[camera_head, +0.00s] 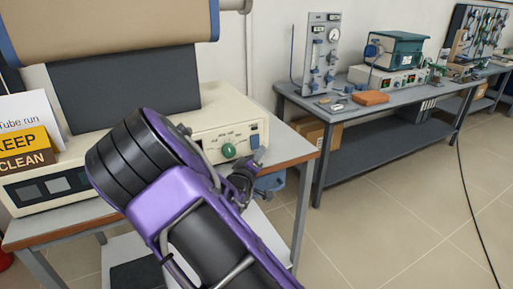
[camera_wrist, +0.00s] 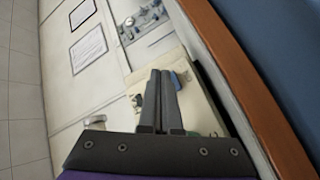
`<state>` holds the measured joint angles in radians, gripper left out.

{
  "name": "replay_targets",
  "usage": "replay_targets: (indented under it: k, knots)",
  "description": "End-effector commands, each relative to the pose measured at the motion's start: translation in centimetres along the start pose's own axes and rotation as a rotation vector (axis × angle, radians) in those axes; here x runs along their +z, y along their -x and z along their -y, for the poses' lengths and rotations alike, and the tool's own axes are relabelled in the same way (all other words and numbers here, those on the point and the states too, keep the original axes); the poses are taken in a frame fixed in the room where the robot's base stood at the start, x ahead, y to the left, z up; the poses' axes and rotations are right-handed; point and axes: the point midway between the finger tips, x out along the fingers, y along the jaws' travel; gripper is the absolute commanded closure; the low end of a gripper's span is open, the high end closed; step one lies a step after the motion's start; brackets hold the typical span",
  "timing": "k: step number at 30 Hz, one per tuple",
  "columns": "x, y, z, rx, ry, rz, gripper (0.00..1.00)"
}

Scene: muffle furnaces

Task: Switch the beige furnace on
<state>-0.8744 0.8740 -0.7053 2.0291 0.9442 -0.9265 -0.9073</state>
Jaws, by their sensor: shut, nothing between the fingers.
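The beige furnace's control base (camera_head: 205,122) stands on a bench. Its front panel carries a green knob (camera_head: 228,150) and, to the right, a small blue switch (camera_head: 255,140). My gripper (camera_head: 258,156) is just in front of the panel's right end, close below the switch. In the wrist view my gripper (camera_wrist: 160,73) is shut and empty, its fingers side by side before the beige panel. A blue part (camera_wrist: 180,78), likely the switch, shows right beside the fingertips. I cannot tell whether they touch it, or which way the switch is set.
A tan, blue-edged part (camera_head: 110,30) rises above a dark plate (camera_head: 125,88). Another bench (camera_head: 390,112) with instruments and an orange block (camera_head: 370,98) is at the right. The tiled floor between has free room.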

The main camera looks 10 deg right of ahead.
Motion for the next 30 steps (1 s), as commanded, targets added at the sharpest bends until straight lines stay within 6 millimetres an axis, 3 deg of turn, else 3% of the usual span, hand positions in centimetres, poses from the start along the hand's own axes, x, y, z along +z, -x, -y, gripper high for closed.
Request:
replay_targets:
  k: [30]
  knots:
    - [-0.43,-0.59,0.44,0.000,0.000,0.000,1.00]
